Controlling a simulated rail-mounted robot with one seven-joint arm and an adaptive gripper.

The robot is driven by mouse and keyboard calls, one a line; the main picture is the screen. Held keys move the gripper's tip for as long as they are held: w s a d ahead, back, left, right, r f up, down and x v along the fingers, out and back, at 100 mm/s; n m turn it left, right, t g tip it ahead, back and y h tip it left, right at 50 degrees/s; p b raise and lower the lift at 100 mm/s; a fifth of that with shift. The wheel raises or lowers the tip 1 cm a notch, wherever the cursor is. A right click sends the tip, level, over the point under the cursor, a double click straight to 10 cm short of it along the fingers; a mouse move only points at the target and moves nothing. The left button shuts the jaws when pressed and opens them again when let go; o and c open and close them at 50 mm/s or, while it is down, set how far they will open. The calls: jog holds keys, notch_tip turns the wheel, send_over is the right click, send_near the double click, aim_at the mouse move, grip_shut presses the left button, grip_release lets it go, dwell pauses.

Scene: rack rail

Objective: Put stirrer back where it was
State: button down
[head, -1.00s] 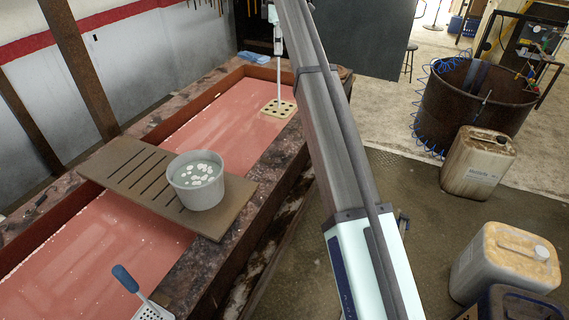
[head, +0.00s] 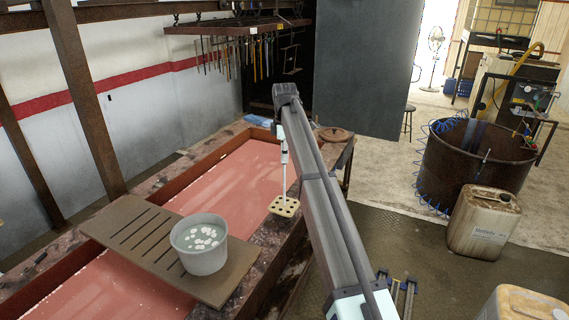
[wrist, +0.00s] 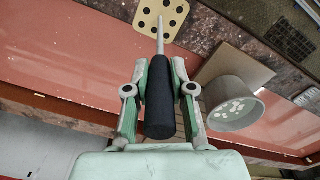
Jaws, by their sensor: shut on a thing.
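The stirrer has a black handle (wrist: 160,100), a thin pale rod (head: 284,175) and a tan plate with several holes (head: 284,207). My gripper (wrist: 157,64) is shut on the handle, with one finger on each side. In the head view my gripper (head: 283,138) is at the end of my arm, and the stirrer hangs upright below it. The plate appears over the right rim of the tank of red liquid; its height above the rim is hard to tell. The handle is mostly hidden in the head view.
A grey bucket (head: 200,262) of liquid with white bits stands on a slatted board (head: 120,236) across the tank (head: 220,190). A hanging rack (head: 235,27) with several tools is at the back. A rusty drum (head: 468,165) and a canister (head: 482,222) stand right.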

jog(key=shift+f+p, duration=0.8)
jog(key=shift+f, duration=1.7)
jog(key=shift+f, duration=0.2)
jog(key=c, duration=1)
grip_release()
jog(key=shift+r, duration=0.15)
notch_tip(320, 180, up, 12)
jog(key=b, duration=0.4)
jog(key=shift+r, duration=0.1)
